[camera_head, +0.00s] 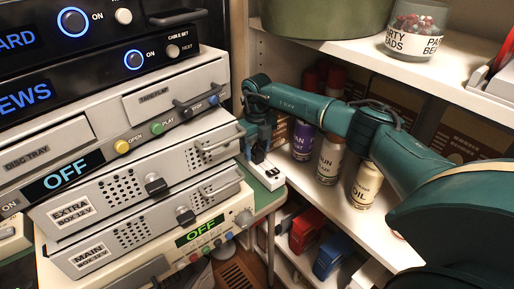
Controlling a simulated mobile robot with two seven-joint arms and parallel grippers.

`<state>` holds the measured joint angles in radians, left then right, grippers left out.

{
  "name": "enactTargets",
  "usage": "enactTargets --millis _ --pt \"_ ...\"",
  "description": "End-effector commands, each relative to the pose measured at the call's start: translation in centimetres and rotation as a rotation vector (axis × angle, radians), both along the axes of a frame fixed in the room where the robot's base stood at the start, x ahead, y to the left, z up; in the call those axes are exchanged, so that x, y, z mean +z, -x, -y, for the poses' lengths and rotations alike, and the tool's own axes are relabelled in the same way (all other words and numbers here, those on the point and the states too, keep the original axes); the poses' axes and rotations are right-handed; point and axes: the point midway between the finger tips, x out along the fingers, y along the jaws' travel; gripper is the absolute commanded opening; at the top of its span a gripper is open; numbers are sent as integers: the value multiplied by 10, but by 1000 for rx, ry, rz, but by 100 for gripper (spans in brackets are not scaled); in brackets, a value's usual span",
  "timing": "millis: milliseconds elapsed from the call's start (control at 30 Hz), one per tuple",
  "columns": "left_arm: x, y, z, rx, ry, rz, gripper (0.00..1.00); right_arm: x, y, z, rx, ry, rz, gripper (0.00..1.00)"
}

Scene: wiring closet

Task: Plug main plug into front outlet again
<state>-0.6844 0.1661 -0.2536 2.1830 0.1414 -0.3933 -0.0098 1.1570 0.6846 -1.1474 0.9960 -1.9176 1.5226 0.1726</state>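A small white outlet block (268,178) sits at the end of the green table beside the stacked units, with dark spots on its top. My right gripper (258,155) reaches in from the right and points down directly over the block's far part. Its fingertips are small and dark here, and I cannot tell whether they are shut or touch the block. I cannot make out the main plug; something dark shows at the fingertips, but it is too small to name. A unit labelled MAIN BOX 12V (92,257) is at the bottom of the stack. My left gripper is not in view.
An EXTRA BOX 12V unit (75,212) and a disc tray unit (40,150) lie above it, with protruding handles. White shelves (345,212) on the right hold several cans, including an OIL can (366,186), close below my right arm. Red (307,230) and blue (331,256) objects sit lower.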

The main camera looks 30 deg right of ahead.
Motion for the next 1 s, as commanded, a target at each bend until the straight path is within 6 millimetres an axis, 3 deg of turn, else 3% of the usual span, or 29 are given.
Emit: enactTargets --millis 267,767,1000 --pt "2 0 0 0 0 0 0 3 0 0 0 0 1 52" --pt "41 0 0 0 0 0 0 49 0 0 -1 0 1 52" --pt "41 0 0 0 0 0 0 50 0 0 -1 0 0 52"
